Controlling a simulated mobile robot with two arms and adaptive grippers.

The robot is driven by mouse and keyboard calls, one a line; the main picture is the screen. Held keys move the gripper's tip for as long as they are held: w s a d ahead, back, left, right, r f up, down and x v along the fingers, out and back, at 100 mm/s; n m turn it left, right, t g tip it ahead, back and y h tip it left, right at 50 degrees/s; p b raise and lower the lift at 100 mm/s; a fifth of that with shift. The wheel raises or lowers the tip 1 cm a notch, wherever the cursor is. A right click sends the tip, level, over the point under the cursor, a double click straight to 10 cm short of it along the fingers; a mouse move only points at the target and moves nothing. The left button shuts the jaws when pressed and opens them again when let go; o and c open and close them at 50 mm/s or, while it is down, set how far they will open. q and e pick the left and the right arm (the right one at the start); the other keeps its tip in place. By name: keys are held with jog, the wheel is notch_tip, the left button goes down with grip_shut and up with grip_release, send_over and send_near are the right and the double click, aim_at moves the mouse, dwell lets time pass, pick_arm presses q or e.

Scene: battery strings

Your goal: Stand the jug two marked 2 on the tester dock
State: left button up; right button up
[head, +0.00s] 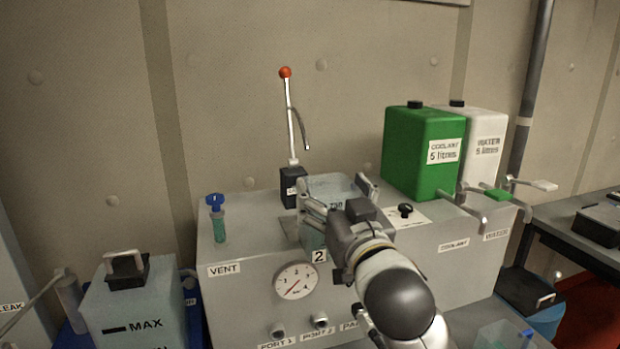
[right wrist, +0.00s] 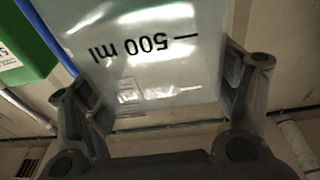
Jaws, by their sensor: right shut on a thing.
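My right gripper (head: 338,208) is shut on a translucent jug (head: 333,186), with the fingers on either side of it. The jug is over the grey bench and looks upright; my gripper and arm hide much of it. In the right wrist view the jug's wall (right wrist: 140,45) fills the space between the fingers (right wrist: 165,110) and shows a 500 ml mark, upside down. A small label 2 (head: 319,256) shows just below the gripper. I cannot tell whether the jug touches the bench. A darker grey patch (head: 288,229) lies left of the jug; I cannot tell if it is the dock. My left gripper is out of view.
The grey bench (head: 240,300) carries a gauge (head: 296,281), a vent tube (head: 217,220), a red-knobbed lever (head: 290,120), a green coolant can (head: 422,150) and a white water can (head: 487,145). A battery-like box (head: 135,305) stands at left. Another clear container (head: 500,338) is at lower right.

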aim_at(318, 178)
jog(key=p+x, duration=0.1)
jog(key=x, duration=0.6)
jog(key=shift+w+a+f+p, duration=0.1)
jog(key=shift+a+f+p, duration=0.15)
jog(key=shift+a+p, duration=0.1)
jog(key=shift+w+a, duration=0.1)
jog(key=shift+w, duration=0.55)
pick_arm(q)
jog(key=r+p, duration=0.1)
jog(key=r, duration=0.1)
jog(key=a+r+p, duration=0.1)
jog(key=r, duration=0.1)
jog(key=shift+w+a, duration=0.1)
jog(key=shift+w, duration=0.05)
pick_arm(e)
jog(key=w, duration=0.1)
jog(key=w+f, duration=0.1)
jog(key=w, duration=0.1)
jog(key=shift+a+f, duration=0.35)
jog(key=shift+a, duration=0.05)
jog(key=shift+s, duration=0.1)
jog(key=shift+f, duration=0.1)
jog(key=o, duration=1.7)
jog(key=shift+f, duration=0.2)
jog(key=shift+o, duration=0.8)
